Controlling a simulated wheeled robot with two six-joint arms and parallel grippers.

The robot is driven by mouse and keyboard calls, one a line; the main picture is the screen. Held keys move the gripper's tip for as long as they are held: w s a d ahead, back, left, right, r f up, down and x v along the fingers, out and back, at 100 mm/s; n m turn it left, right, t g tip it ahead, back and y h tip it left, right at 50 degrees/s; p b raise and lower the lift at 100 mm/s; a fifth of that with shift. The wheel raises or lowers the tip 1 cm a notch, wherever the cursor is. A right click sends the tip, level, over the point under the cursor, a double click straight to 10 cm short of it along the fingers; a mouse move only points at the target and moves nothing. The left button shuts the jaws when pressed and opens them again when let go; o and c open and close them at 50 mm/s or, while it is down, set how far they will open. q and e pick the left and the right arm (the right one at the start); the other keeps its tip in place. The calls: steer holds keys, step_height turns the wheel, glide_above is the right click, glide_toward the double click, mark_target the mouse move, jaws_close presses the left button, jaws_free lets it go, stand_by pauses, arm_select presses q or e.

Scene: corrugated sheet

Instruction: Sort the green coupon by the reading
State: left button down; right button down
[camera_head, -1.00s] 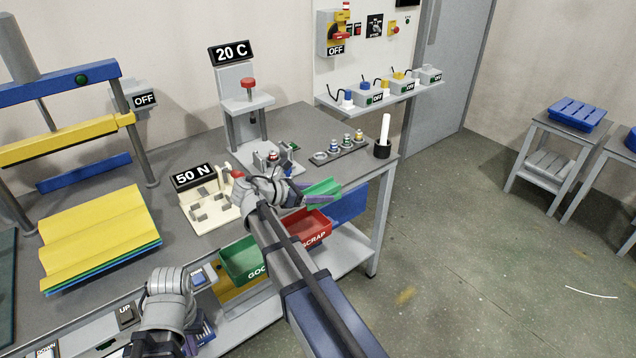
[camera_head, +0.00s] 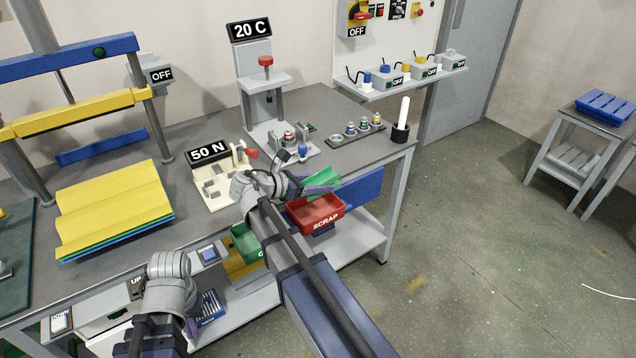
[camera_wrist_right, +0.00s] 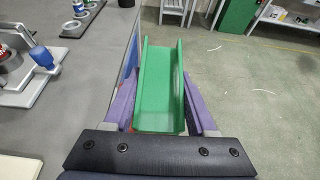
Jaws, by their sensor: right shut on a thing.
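My right gripper (camera_head: 318,189) is shut on the green coupon (camera_head: 326,181), a channel-shaped piece with raised sides. In the right wrist view the coupon (camera_wrist_right: 160,88) lies between the two purple fingers and points away from the wrist. In the head view it appears above the back of the red SCRAP bin (camera_head: 318,226). The green bin (camera_head: 243,243) is partly hidden by my right arm. The tester's display (camera_head: 208,152) reads 50 N; another display (camera_head: 250,30) reads 20 C. My left gripper (camera_head: 196,325) is low at the front; its jaw opening is unclear.
The cream fixture (camera_head: 214,190) and grey press stand (camera_head: 262,95) are behind my right arm. Yellow corrugated sheets (camera_head: 112,205) lie at left. A black holder with a white stick (camera_head: 400,132) stands at the bench corner.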

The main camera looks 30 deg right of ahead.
steer(key=shift+f+b, duration=3.5)
steer(key=shift+f, duration=0.25)
steer(key=shift+c, duration=0.6)
jaws_free()
steer(key=p+v, duration=0.3)
steer(key=v, duration=0.4)
steer(key=shift+a+r, duration=0.2)
steer(key=shift+a, duration=0.15)
